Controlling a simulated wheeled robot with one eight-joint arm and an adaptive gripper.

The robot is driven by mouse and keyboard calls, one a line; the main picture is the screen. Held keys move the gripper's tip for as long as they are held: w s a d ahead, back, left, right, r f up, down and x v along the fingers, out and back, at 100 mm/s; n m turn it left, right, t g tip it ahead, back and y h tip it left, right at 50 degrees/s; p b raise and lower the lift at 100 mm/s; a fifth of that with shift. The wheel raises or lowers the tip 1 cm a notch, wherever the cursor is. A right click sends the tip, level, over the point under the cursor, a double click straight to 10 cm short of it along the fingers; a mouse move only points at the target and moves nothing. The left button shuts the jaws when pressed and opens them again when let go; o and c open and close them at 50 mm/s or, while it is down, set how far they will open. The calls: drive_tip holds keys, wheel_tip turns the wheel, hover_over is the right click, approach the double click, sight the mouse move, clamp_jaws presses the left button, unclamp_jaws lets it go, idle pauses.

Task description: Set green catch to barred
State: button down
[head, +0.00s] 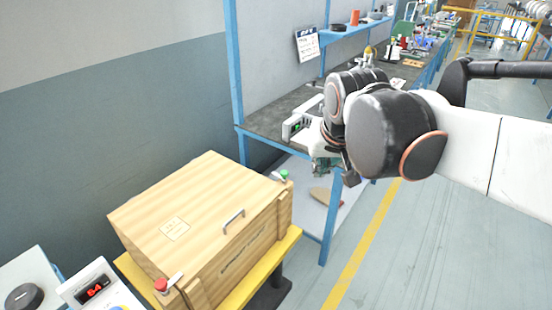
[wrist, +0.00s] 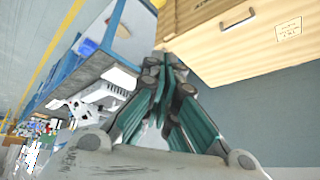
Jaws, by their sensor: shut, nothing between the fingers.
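A wooden chest (head: 195,210) with a closed lid stands on a yellow-edged stand in the head view; its lid also shows in the wrist view (wrist: 235,45). The green catch (head: 283,175) sits at the chest's right corner, a green knob beside a small pale piece. Its exact setting is too small to tell. I cannot make it out in the wrist view. My gripper (head: 330,172) is to the right of the green catch and apart from it. In the wrist view my gripper's fingers (wrist: 164,62) are together and empty, pointing toward the chest's edge.
A red catch (head: 163,286) with a pale lever is at the chest's near left corner. A metal handle (head: 234,221) stands up from the lid. A blue-framed workbench (head: 262,122) is behind and right.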

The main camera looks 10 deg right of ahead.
drive_tip(key=w+f+m+g+h+p, duration=0.1)
drive_tip(key=w+f+m+g+p, duration=0.15)
drive_tip(key=w, duration=1.95)
drive_tip(key=w+f+m+h, duration=0.1)
drive_tip(key=w+f+m, duration=0.4)
drive_tip(key=w+f, duration=1.1)
drive_tip(key=shift+d+f+g+p, duration=0.3)
drive_tip(key=shift+d+f+g, duration=0.15)
drive_tip(key=shift+f, duration=0.3)
drive_tip(key=shift+f, duration=0.1)
wheel_tip(320, 180, down, 9)
drive_tip(key=b, duration=0.4)
drive_tip(key=shift+s+a+b, duration=0.25)
drive_tip(key=shift+a+b, duration=0.05)
